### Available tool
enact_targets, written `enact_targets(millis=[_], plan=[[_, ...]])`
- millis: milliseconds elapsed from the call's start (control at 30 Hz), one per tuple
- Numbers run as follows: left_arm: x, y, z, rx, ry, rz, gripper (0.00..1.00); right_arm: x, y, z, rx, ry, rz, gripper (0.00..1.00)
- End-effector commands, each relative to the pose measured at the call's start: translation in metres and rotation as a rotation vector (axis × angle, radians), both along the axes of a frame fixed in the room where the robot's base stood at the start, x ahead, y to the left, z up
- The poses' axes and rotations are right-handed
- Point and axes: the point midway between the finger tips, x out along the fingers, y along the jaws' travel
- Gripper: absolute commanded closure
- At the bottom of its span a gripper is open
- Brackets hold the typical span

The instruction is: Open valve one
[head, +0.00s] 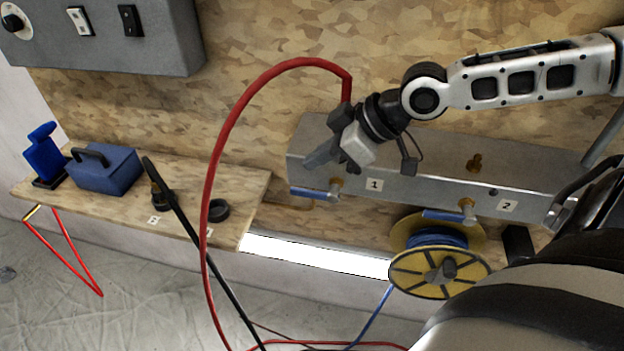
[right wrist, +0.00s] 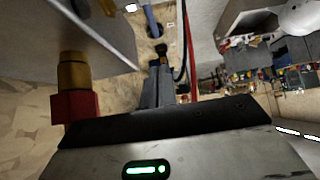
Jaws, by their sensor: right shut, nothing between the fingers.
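Valve one is the blue lever (head: 314,194) on a brass stem (head: 336,187) at the front of the grey manifold, left of the label "1" (head: 374,185). The lever lies about level and points left. My right gripper (head: 318,160) is shut and empty, just above the lever in the head view. I cannot tell whether it touches the lever. Its fingers (right wrist: 158,88) show close together in the right wrist view. My left gripper is not in view.
A red hose (head: 290,64) arches down beside the right gripper. Valve two's blue lever (head: 448,215) and a yellow reel (head: 440,275) are to the right. A wooden shelf (head: 240,190) with a blue box (head: 104,171) is at left. A brass-and-red fitting (right wrist: 74,92) stands close to the wrist.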

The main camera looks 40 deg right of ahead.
Motion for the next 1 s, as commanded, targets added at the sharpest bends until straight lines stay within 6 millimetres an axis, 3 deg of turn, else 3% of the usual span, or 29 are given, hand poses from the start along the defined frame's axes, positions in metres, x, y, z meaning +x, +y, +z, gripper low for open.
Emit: enact_targets(millis=[100,233,500,1000], plan=[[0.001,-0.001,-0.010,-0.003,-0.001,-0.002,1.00,0.004,0.004,-0.013,-0.002,0.005,0.001,1.00],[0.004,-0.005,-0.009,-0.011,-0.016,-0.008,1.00,0.008,0.008,-0.018,0.000,0.004,0.000,1.00],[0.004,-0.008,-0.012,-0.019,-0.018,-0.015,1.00,0.009,0.008,-0.049,-0.001,0.001,0.000,1.00],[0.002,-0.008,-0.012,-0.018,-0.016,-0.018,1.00,0.009,0.008,-0.053,-0.001,0.001,0.000,1.00]])
